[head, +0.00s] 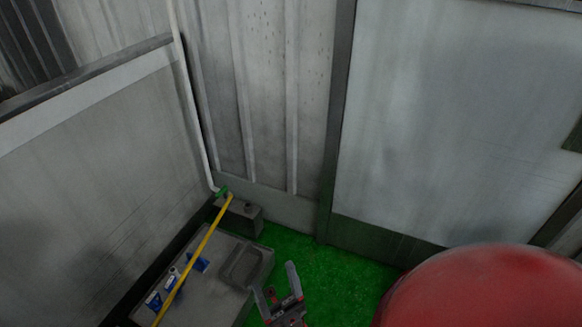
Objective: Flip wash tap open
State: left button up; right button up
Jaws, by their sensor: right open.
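A small green fitting (222,192) sits at the foot of a white pipe (194,115) in the wall corner; it may be the wash tap, but it is too small to tell its handle position. A grey block (244,220) stands just below it. My right gripper (274,277) is at the bottom centre, open and empty, with its fingers pointing up the picture. It is beside the right edge of a grey sink unit (222,304), below and to the right of the green fitting and apart from it. My left gripper is out of view.
The sink unit has a recessed basin (241,264) and several blue items (197,264) on top. A long yellow strip (196,254) runs across it. A large red rounded object (484,292) fills the lower right. Green floor (330,272) is clear between. Grey walls enclose the corner.

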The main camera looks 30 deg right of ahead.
aim_at(224, 188)
jog(key=i+l+z, duration=0.15)
jog(key=l+z, duration=0.25)
jog(key=u, duration=0.45)
jog(key=i+l+u, duration=0.3)
jog(key=l+u, duration=0.15)
jog(key=i+l+u, duration=0.2)
jog(key=l, duration=0.2)
jog(key=l+u, duration=0.2)
jog(key=i+l, duration=0.1)
jog(key=l, duration=0.35)
jog(key=i+l, duration=0.1)
jog(key=l, duration=0.4)
jog(key=i+l+u, duration=0.1)
jog(key=l, duration=0.35)
jog(key=i+l, duration=0.1)
jog(key=l, duration=0.4)
